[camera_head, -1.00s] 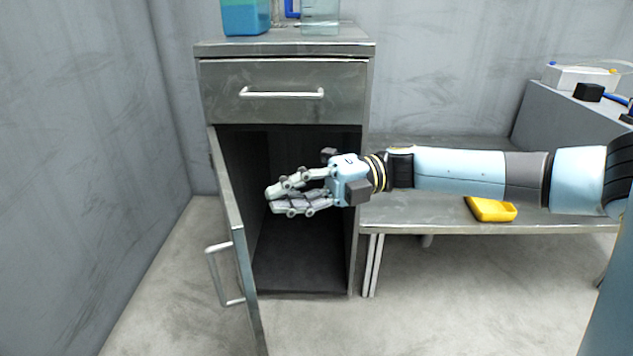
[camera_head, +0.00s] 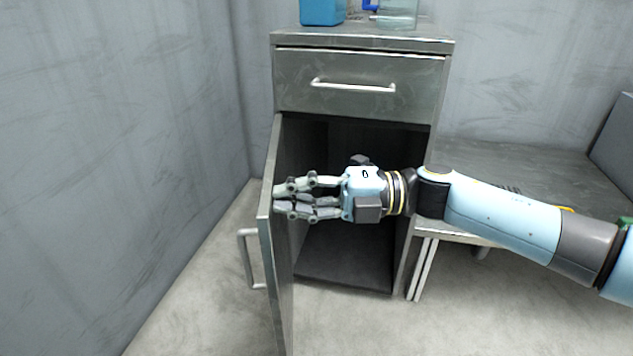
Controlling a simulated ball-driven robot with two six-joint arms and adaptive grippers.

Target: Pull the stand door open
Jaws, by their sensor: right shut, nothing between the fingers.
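The metal stand (camera_head: 362,76) is a grey cabinet with a shut drawer above an open compartment. Its door (camera_head: 283,250) is hinged on the left and stands wide open towards me, seen nearly edge-on. The door's handle (camera_head: 249,258) is on its outer face, at the left. My right gripper (camera_head: 280,203) is shut and empty in front of the compartment. Its fingertips point left at the door's inner face and overlap its edge in the picture; I cannot tell if they touch. My left gripper is not in view.
A blue container (camera_head: 322,11) and a clear vessel (camera_head: 397,13) stand on top of the stand. A low metal bench (camera_head: 490,170) adjoins on the right, with a yellow thing partly hidden behind my arm. A grey wall is at left; the floor between is clear.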

